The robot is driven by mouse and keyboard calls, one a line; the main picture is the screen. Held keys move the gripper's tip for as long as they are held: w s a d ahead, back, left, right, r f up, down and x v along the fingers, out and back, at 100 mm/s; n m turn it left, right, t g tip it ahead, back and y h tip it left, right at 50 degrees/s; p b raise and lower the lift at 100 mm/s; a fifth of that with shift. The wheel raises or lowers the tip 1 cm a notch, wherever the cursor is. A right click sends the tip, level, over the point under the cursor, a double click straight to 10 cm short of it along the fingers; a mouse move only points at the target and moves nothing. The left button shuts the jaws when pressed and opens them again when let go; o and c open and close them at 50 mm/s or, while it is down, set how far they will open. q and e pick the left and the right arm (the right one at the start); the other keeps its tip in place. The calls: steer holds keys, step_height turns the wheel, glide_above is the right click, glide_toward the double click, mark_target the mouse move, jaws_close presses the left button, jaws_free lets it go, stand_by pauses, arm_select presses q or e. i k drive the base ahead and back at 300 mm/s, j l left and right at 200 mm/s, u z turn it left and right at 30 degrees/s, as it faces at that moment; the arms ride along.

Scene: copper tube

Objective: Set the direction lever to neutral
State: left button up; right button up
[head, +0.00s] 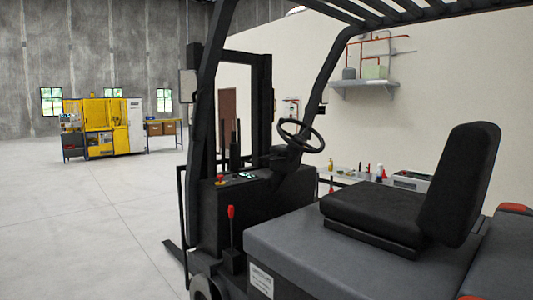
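A black forklift (285,200) fills the middle and right of the head view. A lever with a red grip (231,212) stands almost upright on a black base at the forklift's near side, below the dashboard. A small red control (220,179) and other small controls sit on top of the dashboard (245,177). No label shows which of these is the direction lever, and I cannot tell any lever's set position. Neither of my grippers is in view.
The steering wheel (301,136) stands above the dashboard, with the black seat (420,200) to its right. Frame posts rise around the cab. A wall shelf (364,84) and a yellow machine (100,125) are farther back. Open floor (90,220) lies at the left.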

mark_target(265, 158)
steer(key=i+j, duration=0.15)
steer(key=i, duration=0.25)
steer(key=i+j, duration=0.15)
steer(key=i, duration=0.25)
steer(key=i+j, duration=0.15)
steer(key=i, duration=0.25)
steer(key=i+j+z, duration=0.4)
steer(key=j, duration=0.25)
steer(key=i, duration=0.1)
